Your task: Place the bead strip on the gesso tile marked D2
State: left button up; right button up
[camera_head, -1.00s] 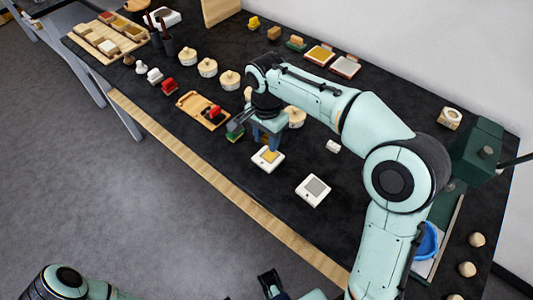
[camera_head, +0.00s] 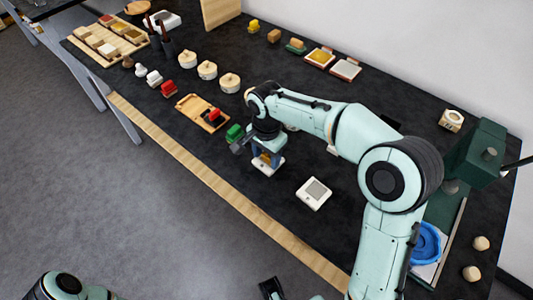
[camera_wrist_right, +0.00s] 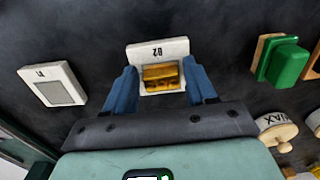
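The gesso tile marked D2 (camera_head: 268,171) is a white tile lying on the black table; it shows label up in the right wrist view (camera_wrist_right: 174,48). A gold, ridged piece, which I take as the bead strip (camera_wrist_right: 160,73), lies over the tile's middle. My right gripper (camera_head: 267,158) is low over this tile, and its blue fingertips (camera_wrist_right: 162,76) are at both ends of the strip, seemingly shut on it. Whether the strip touches the tile is unclear. My left gripper (camera_head: 271,288) is at the bottom edge, far from the tile, its fingers too unclear to read.
A second white tile (camera_head: 301,195) with a grey panel lies to the right. A green block (camera_head: 234,132) and a wooden tray (camera_head: 189,103) with a red piece lie to the left. Round wooden pots (camera_head: 207,70) stand behind. The table's front edge is close.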

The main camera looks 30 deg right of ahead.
aim_at(266, 157)
jog(key=shift+o, duration=0.3)
jog(key=shift+r, duration=0.15)
jog(key=shift+r, duration=0.3)
notch_tip(266, 157, up, 12)
jog(key=p, duration=0.2)
jog(key=shift+f, duration=0.25)
